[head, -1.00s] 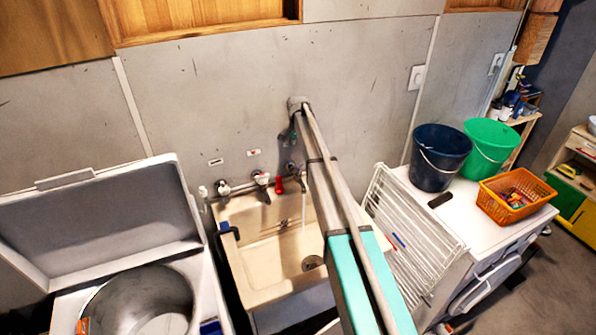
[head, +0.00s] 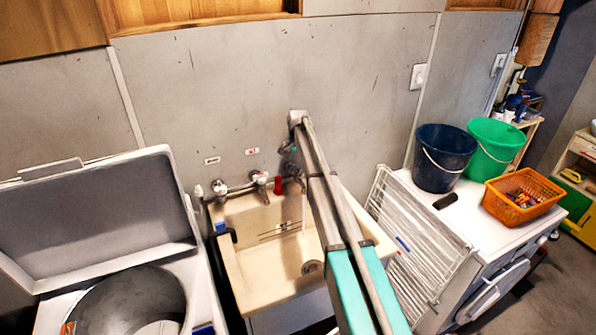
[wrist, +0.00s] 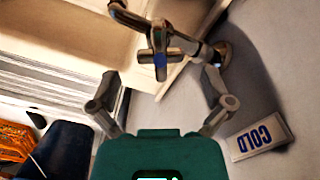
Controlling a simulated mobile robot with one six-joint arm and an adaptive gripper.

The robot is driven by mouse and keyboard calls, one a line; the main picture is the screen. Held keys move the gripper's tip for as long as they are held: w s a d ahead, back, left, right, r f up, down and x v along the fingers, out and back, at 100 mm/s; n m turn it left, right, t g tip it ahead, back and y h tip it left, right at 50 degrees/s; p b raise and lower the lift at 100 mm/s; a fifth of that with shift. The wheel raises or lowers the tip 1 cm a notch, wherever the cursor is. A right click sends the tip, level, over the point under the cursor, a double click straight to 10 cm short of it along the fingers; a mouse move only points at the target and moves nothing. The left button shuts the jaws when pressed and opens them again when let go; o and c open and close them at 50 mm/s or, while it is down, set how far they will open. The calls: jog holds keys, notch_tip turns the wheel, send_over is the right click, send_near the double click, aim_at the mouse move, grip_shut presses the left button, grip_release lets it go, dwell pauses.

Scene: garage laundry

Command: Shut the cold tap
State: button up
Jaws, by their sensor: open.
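The cold tap (wrist: 160,55) shows in the wrist view as a chrome body with a cross-shaped handle, beside a wall label reading COLD (wrist: 262,137), seen upside down. My gripper (wrist: 162,82) is open, one finger on each side of the handle in the picture. I cannot tell whether either finger touches it. In the head view my gripper (head: 290,151) is close to the wall above the sink (head: 245,265), and my arm partly hides the tap there. A faint thin stream of water (head: 304,208) seems to fall below it.
A white drying rack (head: 415,245) leans right of the sink. A dark blue bucket (head: 442,160), a green bucket (head: 497,145) and an orange basket (head: 523,196) stand farther right.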

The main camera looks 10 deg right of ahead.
jog(key=shift+f+b, duration=0.75)
jog(key=shift+f, duration=0.25)
jog(key=c, duration=1.1)
jog(key=shift+m, duration=2.9)
